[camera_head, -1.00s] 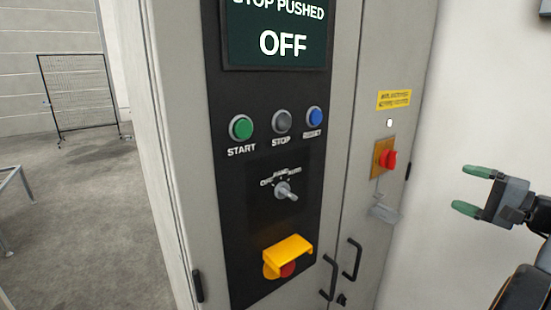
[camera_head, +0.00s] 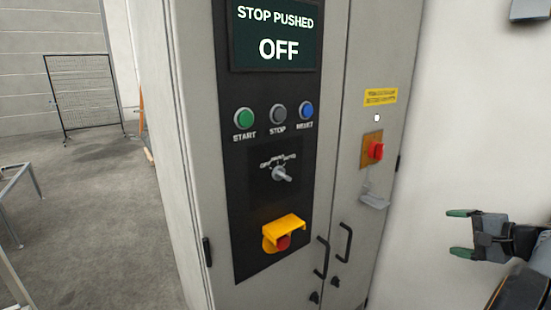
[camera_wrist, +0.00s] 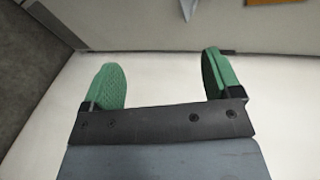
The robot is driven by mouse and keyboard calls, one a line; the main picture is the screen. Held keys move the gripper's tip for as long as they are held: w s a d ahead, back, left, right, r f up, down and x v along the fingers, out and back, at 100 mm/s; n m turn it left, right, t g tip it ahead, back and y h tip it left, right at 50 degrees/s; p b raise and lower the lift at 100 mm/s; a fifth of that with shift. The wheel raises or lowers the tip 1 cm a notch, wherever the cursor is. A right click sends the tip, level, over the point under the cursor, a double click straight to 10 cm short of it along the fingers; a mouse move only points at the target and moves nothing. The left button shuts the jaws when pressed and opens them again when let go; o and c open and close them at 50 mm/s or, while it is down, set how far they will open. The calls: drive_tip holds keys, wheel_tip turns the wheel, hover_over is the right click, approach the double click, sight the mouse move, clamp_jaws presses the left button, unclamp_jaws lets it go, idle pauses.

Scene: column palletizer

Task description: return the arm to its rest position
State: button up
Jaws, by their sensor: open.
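My gripper (camera_head: 460,232) is at the right of the head view, in front of the pale wall and apart from the control cabinet (camera_head: 190,150). Its two green-tipped fingers are spread, with nothing between them. In the wrist view the open fingers (camera_wrist: 165,82) also stand apart and empty, with a pale surface beyond them. My arm runs off the right edge of the head view, so most of it is hidden.
The cabinet carries a screen (camera_head: 277,36) reading "STOP PUSHED OFF", a green start button (camera_head: 244,118), a grey stop button (camera_head: 278,113), a blue button (camera_head: 306,110), a selector (camera_head: 281,174), a yellow-shrouded red button (camera_head: 284,222) and a red switch (camera_head: 376,150). Open floor (camera_head: 95,220) lies left.

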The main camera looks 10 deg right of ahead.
drive_tip(key=s+a+f+n+g+h, duration=0.3)
drive_tip(key=a+f+g, duration=0.5)
drive_tip(key=a, duration=0.6)
drive_tip(key=s+a+f+n+h+p, duration=0.1)
drive_tip(key=s+a+n, duration=0.2)
drive_tip(key=a+n, duration=0.3)
drive_tip(key=s+a+f+n+h+p, duration=0.1)
drive_tip(key=s+a+n, duration=0.2)
drive_tip(key=a, duration=1)
drive_tip(key=n, duration=0.3)
drive_tip(key=shift+s+f, duration=0.1)
drive_tip(key=shift+c, duration=0.3)
